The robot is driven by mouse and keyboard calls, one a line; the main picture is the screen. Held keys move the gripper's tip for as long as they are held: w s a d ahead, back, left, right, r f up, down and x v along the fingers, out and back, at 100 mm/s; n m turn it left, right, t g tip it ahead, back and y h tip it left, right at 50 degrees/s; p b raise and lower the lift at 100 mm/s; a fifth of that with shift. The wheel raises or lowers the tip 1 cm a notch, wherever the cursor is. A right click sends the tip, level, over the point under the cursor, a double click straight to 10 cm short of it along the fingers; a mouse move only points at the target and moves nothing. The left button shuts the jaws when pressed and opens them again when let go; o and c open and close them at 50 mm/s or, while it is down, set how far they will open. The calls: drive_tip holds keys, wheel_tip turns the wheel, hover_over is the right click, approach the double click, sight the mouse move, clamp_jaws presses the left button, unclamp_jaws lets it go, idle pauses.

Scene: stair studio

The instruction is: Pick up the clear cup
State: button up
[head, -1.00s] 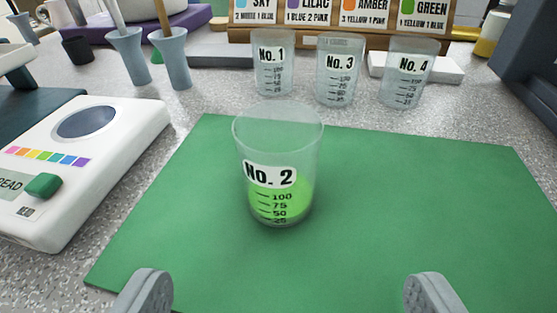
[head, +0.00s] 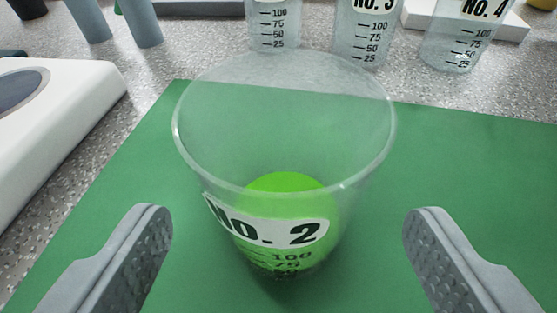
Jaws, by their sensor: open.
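The clear cup labelled No. 2 (head: 285,125) stands upright on the green mat (head: 480,165), with bright green liquid in its bottom. It fills the middle of the head view, and its lowest part is partly hard to make out. My gripper (head: 287,225) is open, with one grey finger at the left and one at the right of the cup. Both fingers are apart from the cup, with green mat showing between each finger and the cup wall.
Behind the mat stand more clear cups: one at the back middle (head: 273,30), No. 3 (head: 365,35) and No. 4 (head: 465,35). A white device (head: 75,100) lies at the left. Blue-grey holders (head: 140,22) stand at the back left. The mat right of the cup is clear.

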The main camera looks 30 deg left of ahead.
sight(285, 184)
drive_tip(key=shift+x, duration=1.4)
drive_tip(key=shift+c, duration=0.5)
drive_tip(key=c, duration=1)
